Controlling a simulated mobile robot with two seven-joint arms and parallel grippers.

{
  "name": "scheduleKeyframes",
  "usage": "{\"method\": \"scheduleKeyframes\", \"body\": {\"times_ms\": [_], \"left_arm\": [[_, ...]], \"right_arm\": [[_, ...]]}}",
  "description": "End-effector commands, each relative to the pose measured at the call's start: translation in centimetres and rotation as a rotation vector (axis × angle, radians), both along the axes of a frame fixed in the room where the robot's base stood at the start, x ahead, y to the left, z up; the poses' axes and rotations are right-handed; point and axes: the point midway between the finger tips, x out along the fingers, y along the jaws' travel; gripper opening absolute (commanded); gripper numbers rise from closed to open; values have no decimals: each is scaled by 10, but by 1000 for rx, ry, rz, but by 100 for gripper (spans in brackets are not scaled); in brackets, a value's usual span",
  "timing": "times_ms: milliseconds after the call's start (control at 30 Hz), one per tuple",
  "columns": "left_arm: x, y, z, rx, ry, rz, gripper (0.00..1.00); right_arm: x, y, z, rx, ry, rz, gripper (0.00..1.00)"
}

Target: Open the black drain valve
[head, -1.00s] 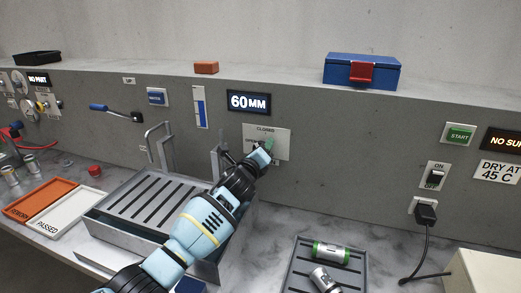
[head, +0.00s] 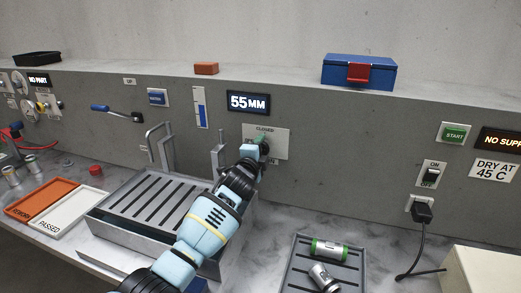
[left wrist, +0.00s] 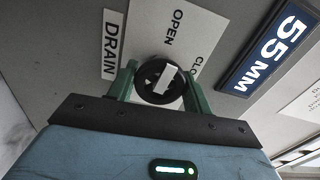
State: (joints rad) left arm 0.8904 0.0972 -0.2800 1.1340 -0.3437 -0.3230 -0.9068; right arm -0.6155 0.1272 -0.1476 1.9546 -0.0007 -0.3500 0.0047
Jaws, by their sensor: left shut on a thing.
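The black drain valve (left wrist: 153,94) is a round knob with a white bar on it, in the left wrist view. Its white plate (head: 280,143) is on the grey wall, with OPEN and CLOSED lettering. My left gripper (left wrist: 160,82) is shut on the knob, one green finger on each side. In the head view my left gripper (head: 258,143) is at the plate and hides the knob. My right gripper is not in view.
A display (head: 248,102) above the plate reads 55 MM, beside a blue-and-white level gauge (head: 200,107). A slotted metal tank (head: 160,205) is below my left arm. A rack (head: 325,268) with metal cylinders stands to the right on the counter.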

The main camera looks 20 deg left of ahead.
Motion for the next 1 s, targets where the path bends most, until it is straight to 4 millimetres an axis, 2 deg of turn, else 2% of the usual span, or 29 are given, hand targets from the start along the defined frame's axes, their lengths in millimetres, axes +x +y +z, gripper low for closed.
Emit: {"method": "scheduleKeyframes", "body": {"times_ms": [300, 833, 867, 1000], "left_arm": [[0, -1, -1, -118, 7, 0, 27], [0, -1, -1, -140, 7, -1, 27], [0, -1, -1, -140, 7, -1, 52], [0, -1, -1, -138, 7, -1, 71]], "right_arm": [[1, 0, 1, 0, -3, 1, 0], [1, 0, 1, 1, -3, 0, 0], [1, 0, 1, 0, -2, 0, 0], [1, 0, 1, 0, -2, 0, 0]]}}
